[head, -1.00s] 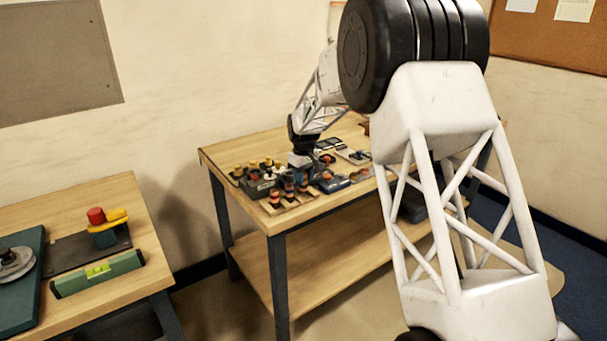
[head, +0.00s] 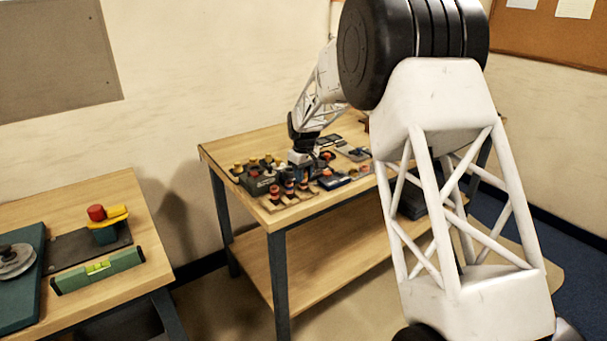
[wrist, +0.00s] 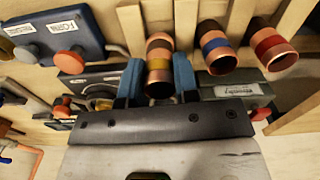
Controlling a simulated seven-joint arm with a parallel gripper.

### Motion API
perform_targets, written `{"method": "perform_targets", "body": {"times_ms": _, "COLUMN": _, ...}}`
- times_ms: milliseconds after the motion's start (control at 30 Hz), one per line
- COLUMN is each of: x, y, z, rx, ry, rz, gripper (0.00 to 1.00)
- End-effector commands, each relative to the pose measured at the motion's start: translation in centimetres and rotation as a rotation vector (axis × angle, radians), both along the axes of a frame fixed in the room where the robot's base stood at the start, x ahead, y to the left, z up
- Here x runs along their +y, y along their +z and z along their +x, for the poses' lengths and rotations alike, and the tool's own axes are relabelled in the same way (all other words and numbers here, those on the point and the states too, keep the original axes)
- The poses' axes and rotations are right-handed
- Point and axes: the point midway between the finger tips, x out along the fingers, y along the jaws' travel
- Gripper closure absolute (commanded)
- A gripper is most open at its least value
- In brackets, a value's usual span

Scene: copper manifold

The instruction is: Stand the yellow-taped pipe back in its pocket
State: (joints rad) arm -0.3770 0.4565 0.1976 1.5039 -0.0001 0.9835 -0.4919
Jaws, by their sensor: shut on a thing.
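The yellow-taped pipe (wrist: 159,65) is a short copper tube with an open end and a yellow band below its rim. In the wrist view it stands between the two blue fingers of my gripper (wrist: 158,82), which is shut on it. A blue-taped pipe (wrist: 214,47) and a red-taped pipe (wrist: 270,44) stand in a row to its right, between pale wooden slats (wrist: 187,22). The lower end of the held pipe and its pocket are hidden. In the head view my gripper (head: 301,172) is low over the bench, too small to show the pipe clearly.
A blue box with knobs (wrist: 58,35) is left of the pipe in the wrist view. Grey labelled boxes (wrist: 236,92) lie close by the fingers. The wooden bench (head: 340,200) is crowded around my gripper. A second bench (head: 130,195) with a green level stands at left.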

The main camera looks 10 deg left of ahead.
Motion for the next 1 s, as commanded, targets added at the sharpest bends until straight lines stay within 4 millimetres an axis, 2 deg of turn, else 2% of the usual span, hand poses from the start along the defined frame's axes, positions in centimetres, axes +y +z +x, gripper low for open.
{"method": "perform_targets", "body": {"times_ms": 1000, "x": 0.0, "y": -1.5, "z": 0.0, "rx": 0.000, "ry": 0.000, "rz": 0.000, "gripper": 0.98}}
